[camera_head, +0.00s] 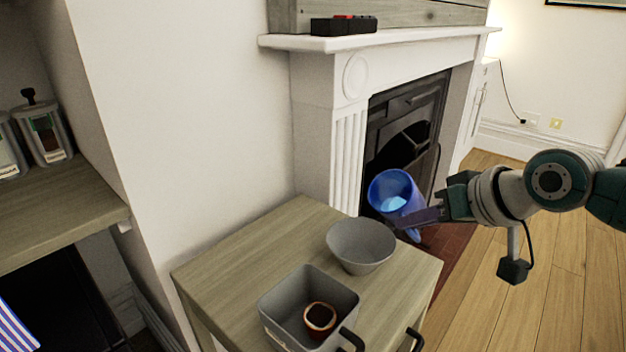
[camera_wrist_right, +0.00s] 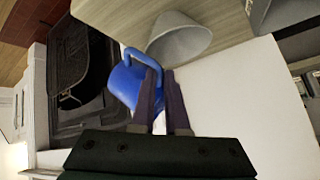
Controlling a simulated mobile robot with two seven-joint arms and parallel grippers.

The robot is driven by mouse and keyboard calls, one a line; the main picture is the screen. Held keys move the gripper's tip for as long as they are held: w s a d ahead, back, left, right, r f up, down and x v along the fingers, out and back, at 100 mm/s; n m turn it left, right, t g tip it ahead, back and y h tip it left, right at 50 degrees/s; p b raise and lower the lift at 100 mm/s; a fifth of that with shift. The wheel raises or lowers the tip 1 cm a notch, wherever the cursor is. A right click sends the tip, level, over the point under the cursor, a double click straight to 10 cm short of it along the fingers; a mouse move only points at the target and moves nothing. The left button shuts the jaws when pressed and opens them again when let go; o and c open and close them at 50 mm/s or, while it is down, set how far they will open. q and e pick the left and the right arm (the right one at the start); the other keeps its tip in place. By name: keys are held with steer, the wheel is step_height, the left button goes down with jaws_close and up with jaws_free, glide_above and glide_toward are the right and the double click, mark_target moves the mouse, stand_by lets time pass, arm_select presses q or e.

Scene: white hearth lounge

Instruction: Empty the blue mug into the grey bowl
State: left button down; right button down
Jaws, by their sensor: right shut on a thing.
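The blue mug (camera_head: 393,190) is held in the air by my right gripper (camera_head: 413,222), beyond the right edge of the small wooden table. The mug looks slightly tilted, and something light blue shows inside it; I cannot tell what it is. In the right wrist view the mug (camera_wrist_right: 122,84) shows its handle, with my right gripper's fingers (camera_wrist_right: 163,98) at it. The grey bowl (camera_head: 361,246) stands upright on the table, just left of the mug and lower; it also shows in the wrist view (camera_wrist_right: 180,40). The bowl looks empty. My left gripper is out of view.
The wooden table (camera_head: 238,262) also bears a grey square bin (camera_head: 277,312) with a brown-orange cup (camera_head: 319,318) inside. A white fireplace (camera_head: 345,130) stands behind. A wooden shelf (camera_head: 60,215) with jars is at the left. The table's back left is clear.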

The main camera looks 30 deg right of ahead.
steer(key=shift+a+f+n+h+b, duration=0.2)
steer(key=shift+f+n+h+b, duration=0.5)
steer(key=shift+f+h, duration=0.4)
steer(key=shift+s+h+b, duration=0.1)
steer(key=shift+h+b, duration=0.3)
steer(key=shift+b, duration=0.1)
steer(key=shift+s+a+r+n+t+h+p, duration=0.1)
steer(key=shift+r+n+t+h+p, duration=0.2)
steer(key=shift+p, duration=0.1)
steer(key=shift+a+f+n+h, duration=0.1)
steer(key=shift+a+n+h, duration=0.15)
steer(key=shift+h, duration=0.25)
steer(key=shift+s+h, duration=0.15)
steer(key=shift+h, duration=0.15)
steer(key=shift+s+a+n+t+h+b, duration=0.2)
steer(key=shift+n+t+h+b, duration=0.15)
steer(key=shift+h+b, duration=0.15)
